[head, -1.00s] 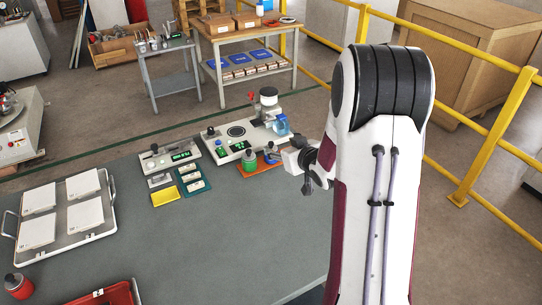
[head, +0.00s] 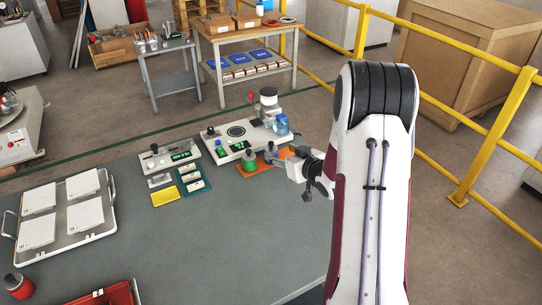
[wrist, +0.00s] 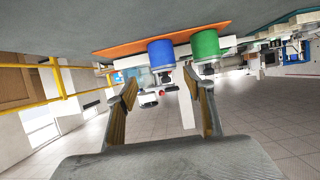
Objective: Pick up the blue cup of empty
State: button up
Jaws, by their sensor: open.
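The blue cup (wrist: 161,54) stands on an orange mat (wrist: 125,48) beside a green cup (wrist: 205,45) in the wrist view, which appears upside down. In the head view the green cup (head: 249,161) is clear at the mat's left end, while the blue cup is largely hidden near my gripper (head: 278,158). In the wrist view my gripper (wrist: 160,82) is open, with nothing between its fingers. The blue cup lies just beyond the fingertips, roughly in line with the gap between them.
A white testing device (head: 237,142) with a blue-tinted jar (head: 281,125) stands just behind the cups. Small meters and a yellow pad (head: 166,197) lie to the left. A tray (head: 18,248) holds several white tiles. The middle of the grey table (head: 200,245) is clear.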

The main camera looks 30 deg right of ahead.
aim_at(272, 148)
jog(key=shift+x, duration=0.75)
jog(key=shift+w+a+f, duration=0.15)
jog(key=shift+w, duration=0.4)
jog(key=shift+w+a+f, duration=0.1)
jog(key=shift+w+f, duration=0.1)
jog(key=shift+w, duration=0.4)
jog(key=shift+w+a+f, duration=0.15)
jog(key=shift+w, duration=0.4)
jog(key=shift+x, duration=0.85)
jog(key=c, duration=1.3)
